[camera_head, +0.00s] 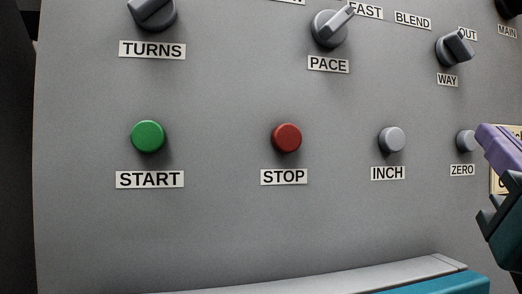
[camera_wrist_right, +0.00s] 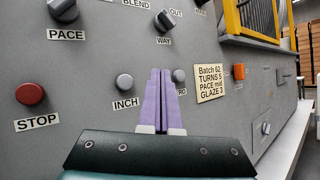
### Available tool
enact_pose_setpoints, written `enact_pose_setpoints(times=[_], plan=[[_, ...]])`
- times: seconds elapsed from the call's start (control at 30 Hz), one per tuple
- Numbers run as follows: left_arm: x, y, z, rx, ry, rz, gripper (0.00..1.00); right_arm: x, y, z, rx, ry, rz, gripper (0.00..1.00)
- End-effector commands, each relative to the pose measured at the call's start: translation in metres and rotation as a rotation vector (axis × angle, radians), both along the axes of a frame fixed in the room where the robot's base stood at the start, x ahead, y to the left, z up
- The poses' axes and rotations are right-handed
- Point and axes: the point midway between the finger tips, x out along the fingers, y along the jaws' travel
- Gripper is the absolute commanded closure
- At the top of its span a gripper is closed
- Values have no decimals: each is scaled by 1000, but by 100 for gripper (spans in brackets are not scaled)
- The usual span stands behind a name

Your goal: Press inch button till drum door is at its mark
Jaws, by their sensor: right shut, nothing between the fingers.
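The pale grey INCH button (camera_head: 391,140) is on the grey panel, above its label, right of the red STOP button. It also shows in the right wrist view (camera_wrist_right: 124,82), just left of my fingers. My right gripper (camera_head: 483,133) is at the right edge of the head view, its purple fingers overlapping the edge of the ZERO button (camera_head: 465,141). In the right wrist view the fingers (camera_wrist_right: 161,73) are shut together and empty, between the INCH and ZERO buttons. I cannot tell their gap to the panel. The drum door and its mark are not seen.
The green START button (camera_head: 148,136) and red STOP button (camera_head: 286,138) are left of INCH. Knobs for TURNS, PACE (camera_head: 330,28) and WAY (camera_head: 455,48) sit above. A batch card (camera_wrist_right: 210,83) is right of ZERO. A light ledge (camera_head: 330,280) runs below.

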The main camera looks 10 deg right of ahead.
Motion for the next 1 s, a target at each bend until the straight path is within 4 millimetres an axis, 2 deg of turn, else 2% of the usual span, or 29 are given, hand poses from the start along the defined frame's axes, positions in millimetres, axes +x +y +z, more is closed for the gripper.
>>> enact_pose_setpoints(times=[0.23,0.37,0.8,1.0], plan=[[0,2,1,7,1,-3,50,2,0,1,-3,0,1,100],[0,2,2,7,1,-3,50,10,1,1,-3,-1,0,100],[-1,0,-2,1,1,1,50,69,6,-1,-3,-2,1,100],[-1,-1,-5,-5,2,5,50,84,7,0,-3,-1,-1,100]])
